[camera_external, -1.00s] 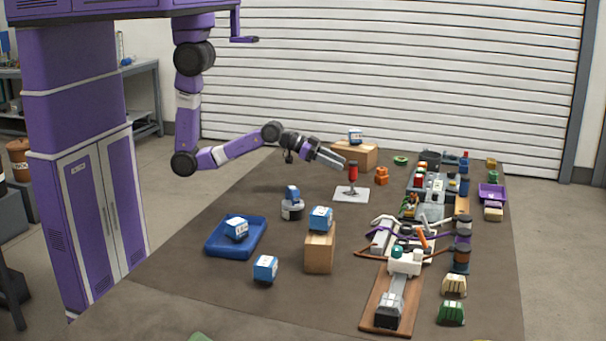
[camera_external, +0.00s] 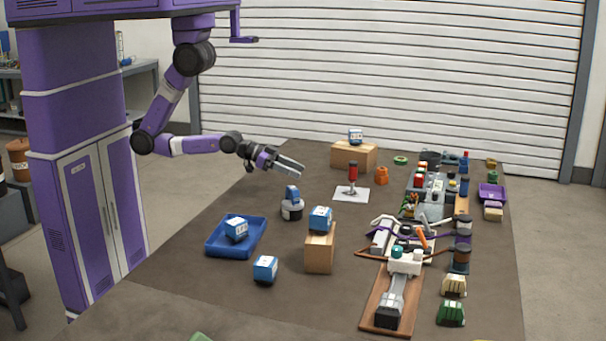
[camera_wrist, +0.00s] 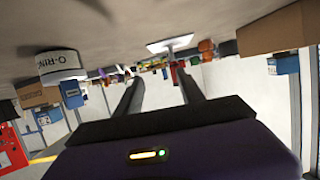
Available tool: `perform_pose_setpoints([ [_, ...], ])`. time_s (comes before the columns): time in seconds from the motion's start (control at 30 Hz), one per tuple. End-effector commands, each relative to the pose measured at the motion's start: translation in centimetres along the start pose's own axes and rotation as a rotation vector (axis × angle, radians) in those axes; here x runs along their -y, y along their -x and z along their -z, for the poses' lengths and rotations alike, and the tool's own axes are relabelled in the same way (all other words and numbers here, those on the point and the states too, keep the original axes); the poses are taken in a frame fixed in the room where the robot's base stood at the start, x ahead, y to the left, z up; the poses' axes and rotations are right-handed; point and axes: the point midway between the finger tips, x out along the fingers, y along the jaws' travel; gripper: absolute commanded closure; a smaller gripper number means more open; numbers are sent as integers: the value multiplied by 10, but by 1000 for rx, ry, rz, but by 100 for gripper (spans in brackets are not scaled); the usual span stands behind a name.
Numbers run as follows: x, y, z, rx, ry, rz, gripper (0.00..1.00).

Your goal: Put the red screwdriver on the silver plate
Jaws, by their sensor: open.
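The red screwdriver (camera_external: 353,172) stands upright on the silver plate (camera_external: 341,197), red handle up and its lower end over the middle of the plate. My gripper (camera_external: 301,170) is open and empty, in the air to the left of the screwdriver and apart from it. The wrist view is upside down. There the plate (camera_wrist: 158,47) shows at the top, beyond the fingertips, and the red handle (camera_wrist: 173,74) hangs from it in the picture. My gripper's fingers (camera_wrist: 160,84) are spread with nothing between them.
A blue tray (camera_external: 212,250) and another cardboard block (camera_external: 319,258) are nearer. Crowded pump parts (camera_external: 440,185) fill the right side.

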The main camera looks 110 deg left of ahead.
Motion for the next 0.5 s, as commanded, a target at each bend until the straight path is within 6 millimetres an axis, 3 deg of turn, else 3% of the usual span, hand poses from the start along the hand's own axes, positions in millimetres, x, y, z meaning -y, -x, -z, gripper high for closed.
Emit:
perform_pose_setpoints([
  [0.03,-6,21,-12,5,-5,-10,54],
  [0.2,-20,83,-28,-22,-15,-39,54],
  [0.4,-32,149,-28,-53,-20,-80,54],
  [0.5,-36,170,-24,-67,-21,-96,54],
])
